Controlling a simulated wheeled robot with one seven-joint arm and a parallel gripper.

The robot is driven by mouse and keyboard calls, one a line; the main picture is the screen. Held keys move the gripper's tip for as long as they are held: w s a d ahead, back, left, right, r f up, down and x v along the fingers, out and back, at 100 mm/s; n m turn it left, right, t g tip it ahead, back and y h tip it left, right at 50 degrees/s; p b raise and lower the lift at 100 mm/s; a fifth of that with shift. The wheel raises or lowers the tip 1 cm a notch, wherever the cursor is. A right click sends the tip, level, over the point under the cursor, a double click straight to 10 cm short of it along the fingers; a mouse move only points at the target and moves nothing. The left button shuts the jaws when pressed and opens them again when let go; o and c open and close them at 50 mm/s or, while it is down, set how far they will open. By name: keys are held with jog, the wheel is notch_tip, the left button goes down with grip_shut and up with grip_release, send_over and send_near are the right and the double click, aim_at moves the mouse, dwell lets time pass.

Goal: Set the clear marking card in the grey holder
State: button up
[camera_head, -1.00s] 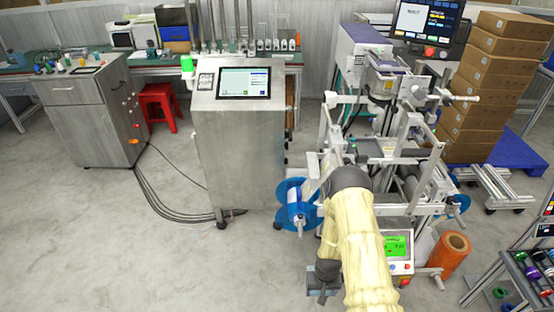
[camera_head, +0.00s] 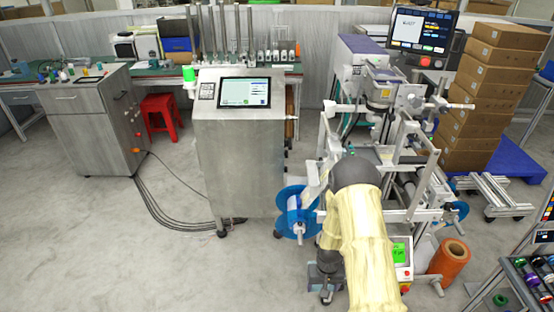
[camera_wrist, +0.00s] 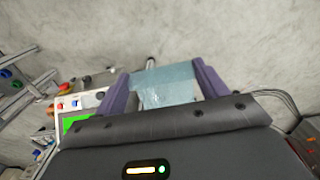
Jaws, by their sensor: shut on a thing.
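My gripper (camera_wrist: 165,76) shows its two purple fingers in the wrist view, one on each side of a clear, bluish card (camera_wrist: 166,88). The fingers are shut on the card, which is see-through, with pale glints on its surface. Grey floor lies beyond it. I cannot pick out the grey holder in either view.
A steel cabinet with a screen (camera_head: 243,92) stands left of centre. A labelling machine with a blue reel (camera_head: 296,213) stands close to my arm. An orange roll (camera_head: 450,259) and a rack of coloured spools (camera_head: 532,283) are at right. The floor at left is mostly clear, with cables.

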notch_tip(320, 180, up, 8)
jog(key=w, duration=0.1)
jog(key=shift+w+f, duration=0.25)
jog(key=shift+w, duration=0.05)
jog(key=shift+a, duration=0.1)
jog(key=shift+s, duration=0.2)
jog(key=shift+w+a, duration=0.1)
jog(key=shift+a, duration=0.1)
dwell(0.6)
